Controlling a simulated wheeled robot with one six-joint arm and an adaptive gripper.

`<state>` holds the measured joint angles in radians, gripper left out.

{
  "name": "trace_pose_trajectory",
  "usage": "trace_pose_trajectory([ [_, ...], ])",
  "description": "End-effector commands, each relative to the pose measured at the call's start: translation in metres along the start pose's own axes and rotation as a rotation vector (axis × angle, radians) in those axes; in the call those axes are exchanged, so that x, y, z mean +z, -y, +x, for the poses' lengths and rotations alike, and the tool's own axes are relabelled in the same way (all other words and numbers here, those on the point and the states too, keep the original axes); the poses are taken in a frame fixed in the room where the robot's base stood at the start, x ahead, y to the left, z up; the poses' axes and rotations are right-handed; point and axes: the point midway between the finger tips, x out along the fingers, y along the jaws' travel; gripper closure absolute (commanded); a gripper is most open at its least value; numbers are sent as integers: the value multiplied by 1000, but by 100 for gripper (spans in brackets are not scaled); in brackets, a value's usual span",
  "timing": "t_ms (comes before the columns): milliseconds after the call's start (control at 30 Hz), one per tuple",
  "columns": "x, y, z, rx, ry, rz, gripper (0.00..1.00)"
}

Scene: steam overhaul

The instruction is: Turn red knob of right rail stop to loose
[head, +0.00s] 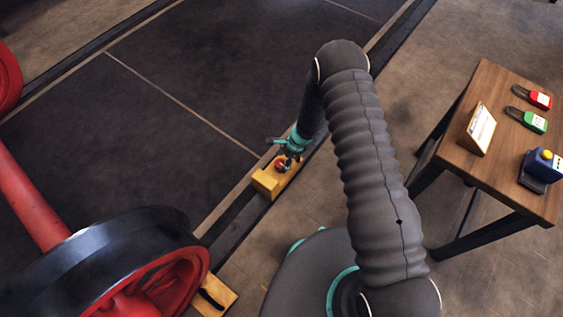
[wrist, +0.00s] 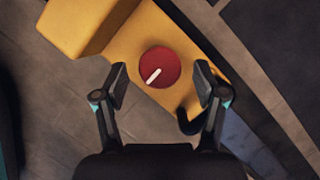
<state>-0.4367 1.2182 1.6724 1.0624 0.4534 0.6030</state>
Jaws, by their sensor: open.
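The right rail stop (head: 265,183) is a yellow block on the dark rail, in the middle of the head view. Its yellow body (wrist: 123,47) fills the upper middle of the wrist view. The red knob (wrist: 159,67) is round and sits on top of the stop, with a white pointer mark aimed toward the lower left. In the head view the red knob (head: 281,165) shows just under my gripper (head: 290,155). In the wrist view my gripper (wrist: 161,88) is open, its two fingers apart on either side of the knob's near edge, apparently not touching it.
A red wheelset (head: 150,265) stands on the left near the rail. A wooden table (head: 500,135) on the right holds a sign (head: 481,128), a red tag (head: 540,98), a green tag (head: 535,122) and a blue box with a yellow button (head: 543,165). A black hook (wrist: 190,122) sits beside the right finger.

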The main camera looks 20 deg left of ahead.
Motion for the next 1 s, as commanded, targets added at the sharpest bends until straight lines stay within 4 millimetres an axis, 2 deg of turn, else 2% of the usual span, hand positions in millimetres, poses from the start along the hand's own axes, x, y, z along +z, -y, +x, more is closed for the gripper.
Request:
trace_pose_trajectory([
  [133,0,0,9,0,0,-1,29],
  [433,0,0,11,0,0,-1,29],
  [467,0,0,11,0,0,-1,34],
  [667,0,0,11,0,0,-1,84],
  [700,0,0,11,0,0,-1,88],
  [1000,0,0,12,11,-1,-28,88],
])
